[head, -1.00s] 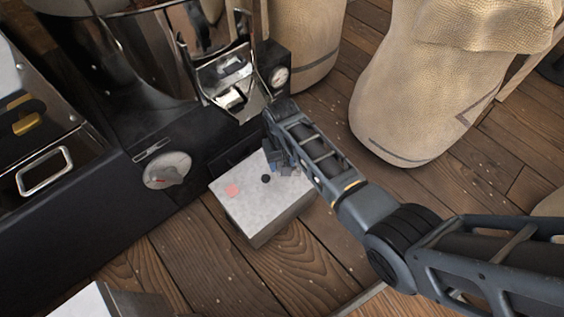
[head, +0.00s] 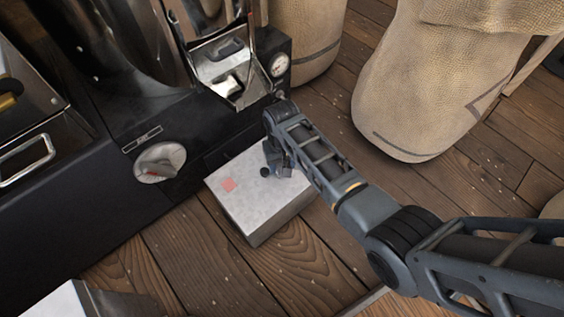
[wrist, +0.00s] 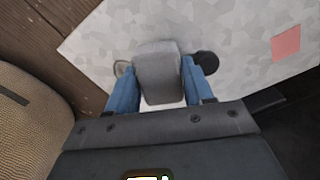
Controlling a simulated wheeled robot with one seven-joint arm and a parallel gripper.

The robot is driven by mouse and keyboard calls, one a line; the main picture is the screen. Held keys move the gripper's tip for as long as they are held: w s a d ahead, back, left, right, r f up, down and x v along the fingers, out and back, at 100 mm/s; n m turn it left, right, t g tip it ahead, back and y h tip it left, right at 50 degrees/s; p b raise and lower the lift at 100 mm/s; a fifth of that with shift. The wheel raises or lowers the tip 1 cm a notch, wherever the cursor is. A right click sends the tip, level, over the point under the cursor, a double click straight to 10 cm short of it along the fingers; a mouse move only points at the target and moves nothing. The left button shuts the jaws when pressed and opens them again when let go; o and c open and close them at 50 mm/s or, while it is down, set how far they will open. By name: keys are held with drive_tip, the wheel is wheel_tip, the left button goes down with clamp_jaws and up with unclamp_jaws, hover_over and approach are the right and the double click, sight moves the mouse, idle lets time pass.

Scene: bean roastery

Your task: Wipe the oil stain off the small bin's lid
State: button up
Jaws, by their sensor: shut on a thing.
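The small bin (head: 268,228) is a pale grey metal box on the floor, its mottled lid (head: 245,205) facing up. A dark round spot (head: 264,172) and a flat pink square (head: 228,185) are on the lid; the wrist view shows both, the dark spot (wrist: 207,62) and the pink square (wrist: 286,44). I cannot tell for sure which is the oil stain. My gripper (head: 279,160) is over the lid's far right part, its blue fingers (wrist: 160,88) shut on a grey block (wrist: 158,62). The dark spot is just beside the right finger. Whether the block touches the lid is unclear.
The black roaster base (head: 95,205), with a dial (head: 160,161), stands close along the bin's left and far side. A metal chute (head: 225,72) is above it. Burlap sacks (head: 420,90) stand at the back right. Wooden floor is clear in front of the bin.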

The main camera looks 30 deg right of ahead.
drive_tip(key=shift+f+b, duration=0.7)
drive_tip(key=shift+f, duration=0.35)
idle(0.4)
drive_tip(key=shift+d, duration=0.15)
